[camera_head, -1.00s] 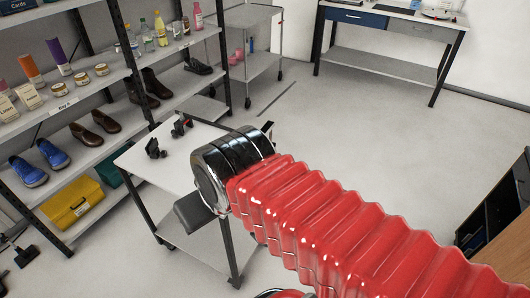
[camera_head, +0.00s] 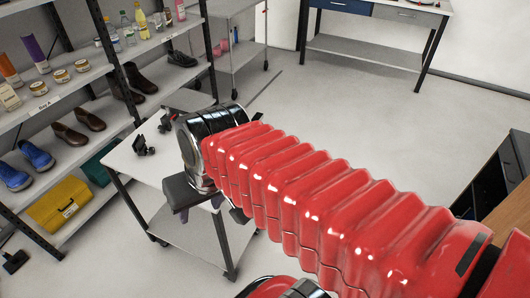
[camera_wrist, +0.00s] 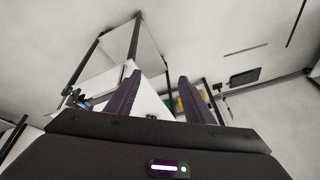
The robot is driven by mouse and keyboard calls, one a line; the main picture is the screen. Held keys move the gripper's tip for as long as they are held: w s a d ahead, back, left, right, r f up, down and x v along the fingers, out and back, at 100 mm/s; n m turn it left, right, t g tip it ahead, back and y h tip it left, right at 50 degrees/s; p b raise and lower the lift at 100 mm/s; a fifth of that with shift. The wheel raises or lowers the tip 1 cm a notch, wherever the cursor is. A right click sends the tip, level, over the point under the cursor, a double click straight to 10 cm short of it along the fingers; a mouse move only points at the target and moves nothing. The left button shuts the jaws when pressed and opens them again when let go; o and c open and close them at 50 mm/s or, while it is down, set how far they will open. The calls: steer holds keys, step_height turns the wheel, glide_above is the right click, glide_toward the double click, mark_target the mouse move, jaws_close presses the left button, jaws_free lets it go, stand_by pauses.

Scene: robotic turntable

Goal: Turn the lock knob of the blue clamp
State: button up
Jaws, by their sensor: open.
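A white-topped table (camera_head: 128,163) stands left of centre in the head view. A small dark clamp-like object (camera_head: 143,146) sits on it. A second dark object (camera_head: 165,122) behind it is partly hidden by my arm. I cannot tell the blue clamp or its lock knob in the head view. In the wrist view, a small dark and blue object (camera_wrist: 84,102) shows at the left, too small to make out. My gripper (camera_wrist: 158,78) is open and empty, its two purple fingers apart. In the head view it hangs at the table's near right side, partly hidden by my arm.
A grey trolley (camera_head: 232,50) and a workbench (camera_head: 375,52) are at the back. A cabinet (camera_head: 505,180) is at right. The floor between is clear.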

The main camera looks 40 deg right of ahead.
steer(key=w+d+f+m+y, duration=0.3)
steer(key=d+f+m+y, duration=0.2)
steer(key=d+m, duration=0.3)
steer(key=w+d+f+m+y, duration=0.4)
steer(key=d+m, duration=0.3)
steer(key=m, duration=0.2)
steer(key=s+d+f+m+t+h, duration=0.1)
steer(key=s+d+f+m+t, duration=0.1)
steer(key=d+m+t, duration=0.2)
steer(key=s+d+f+m+t+h, duration=0.1)
steer(key=d+m+t, duration=0.3)
steer(key=d, duration=0.6)
steer(key=s+d+f+m+t, duration=0.2)
steer(key=d+f+m+t, duration=0.2)
steer(key=d, duration=0.3)
steer(key=shift+s+d+m+h, duration=0.3)
steer(key=shift+m+h, duration=0.1)
steer(key=shift+m, duration=0.3)
steer(key=x, duration=1.3)
steer(key=shift+w+r, duration=0.3)
steer(key=shift+w, duration=0.1)
steer(key=shift+a, duration=0.15)
steer(key=shift+c, duration=0.5)
